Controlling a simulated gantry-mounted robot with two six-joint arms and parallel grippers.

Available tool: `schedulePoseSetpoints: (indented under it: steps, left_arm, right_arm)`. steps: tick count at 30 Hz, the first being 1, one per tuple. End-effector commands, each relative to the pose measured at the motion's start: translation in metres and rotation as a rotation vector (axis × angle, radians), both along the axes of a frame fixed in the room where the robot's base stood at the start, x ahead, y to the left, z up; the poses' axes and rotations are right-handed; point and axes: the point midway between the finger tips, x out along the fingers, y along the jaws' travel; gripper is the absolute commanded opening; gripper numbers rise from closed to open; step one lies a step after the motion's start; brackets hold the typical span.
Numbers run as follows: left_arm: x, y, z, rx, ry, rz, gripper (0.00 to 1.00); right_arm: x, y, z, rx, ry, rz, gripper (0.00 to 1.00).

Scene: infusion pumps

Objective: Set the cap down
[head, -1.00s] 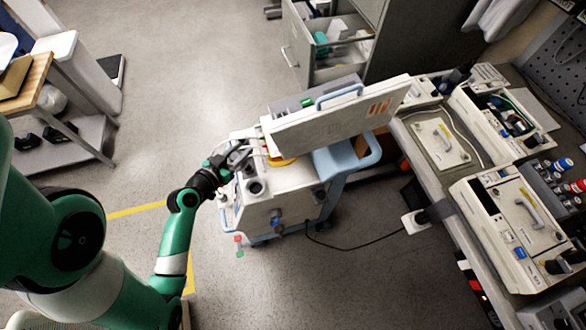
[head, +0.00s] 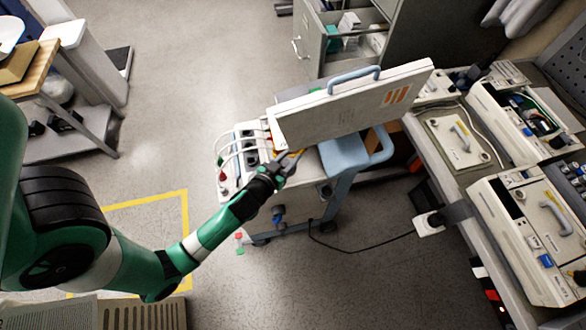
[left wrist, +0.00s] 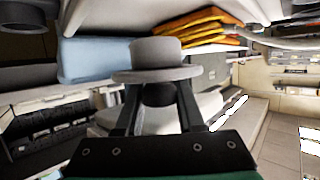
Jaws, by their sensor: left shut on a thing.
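My left gripper (head: 286,164) is over the near side of the wheeled pump cart, close below the large tilted white panel (head: 350,108). In the left wrist view, the gripper (left wrist: 158,92) is shut on a grey round cap (left wrist: 155,76) with a wide flange and a narrower top. The cap is held off any surface that I can make out there. In the head view the cap is too small and covered to tell apart from the fingers. My right gripper is not in view.
Orange folded items (left wrist: 190,28) lie just beyond the cap, with a light blue cart part (head: 345,153) beside them. White cables (head: 246,147) run along the cart's left side. Opened pumps (head: 530,235) stand on the right bench.

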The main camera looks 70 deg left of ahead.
Motion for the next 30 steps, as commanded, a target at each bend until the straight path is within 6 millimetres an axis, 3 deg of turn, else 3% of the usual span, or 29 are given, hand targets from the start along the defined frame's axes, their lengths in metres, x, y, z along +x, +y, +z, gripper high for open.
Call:
schedulePoseSetpoints:
  steps: [5,12,24,25,30]
  left_arm:
    - [0.004,-0.001,-0.004,-0.001,0.0,0.001,0.0]
    - [0.01,-0.004,-0.042,-0.001,0.001,0.002,0.0]
    - [0.01,-0.004,-0.047,-0.001,-0.001,0.003,0.0]
    - [0.01,-0.004,-0.046,-0.001,-0.001,0.003,0.41]
    - [0.01,-0.004,-0.045,-0.001,-0.001,0.003,0.67]
  right_arm:
    - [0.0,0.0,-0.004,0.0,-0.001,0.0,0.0]
    - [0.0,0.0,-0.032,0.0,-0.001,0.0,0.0]
    - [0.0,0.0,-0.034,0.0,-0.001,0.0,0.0]
    - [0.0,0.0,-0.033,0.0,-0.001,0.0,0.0]
    - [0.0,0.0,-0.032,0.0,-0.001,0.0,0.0]
